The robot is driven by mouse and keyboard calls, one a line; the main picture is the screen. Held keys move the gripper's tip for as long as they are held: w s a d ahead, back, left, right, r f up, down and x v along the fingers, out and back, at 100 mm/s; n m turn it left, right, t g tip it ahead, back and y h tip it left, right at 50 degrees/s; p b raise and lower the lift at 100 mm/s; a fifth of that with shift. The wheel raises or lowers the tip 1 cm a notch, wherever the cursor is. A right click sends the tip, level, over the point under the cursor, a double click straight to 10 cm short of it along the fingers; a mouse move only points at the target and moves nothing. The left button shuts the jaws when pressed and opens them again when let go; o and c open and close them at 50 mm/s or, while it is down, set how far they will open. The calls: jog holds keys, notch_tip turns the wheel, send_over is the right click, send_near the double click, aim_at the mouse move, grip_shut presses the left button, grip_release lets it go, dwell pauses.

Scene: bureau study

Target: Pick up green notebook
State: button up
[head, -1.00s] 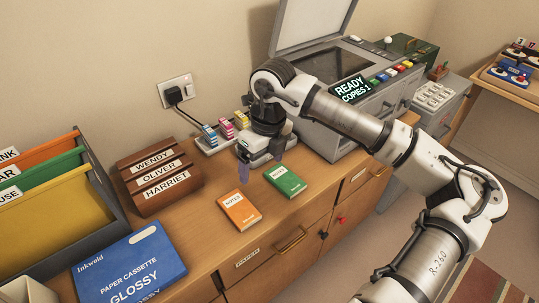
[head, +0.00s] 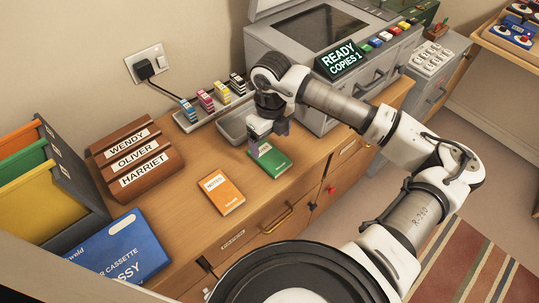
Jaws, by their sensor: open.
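The green notebook (head: 272,162) lies flat on the wooden cabinet top, with a white label on its cover. My gripper (head: 258,149) points down at its upper left part; the fingers hide some of the cover. The jaws are open. I cannot tell whether the fingers touch the notebook or hang just above it. An orange notebook (head: 221,195) labelled NOTES lies to its left, a small gap apart.
A grey copier (head: 325,50) stands behind on the right. A tray of coloured cartridges (head: 206,103) is at the wall. A wooden name rack (head: 138,160) and a blue paper cassette box (head: 120,250) are at left.

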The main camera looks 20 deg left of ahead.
aim_at(269, 156)
jog(key=shift+s+f+p, duration=0.2)
jog(key=shift+f+p, duration=0.35)
jog(key=shift+f, duration=0.8)
jog(key=shift+s+f+p, duration=0.15)
jog(key=shift+f+p, duration=0.35)
jog(key=shift+f, duration=0.8)
jog(key=shift+a, duration=0.1)
jog(key=c, duration=1.1)
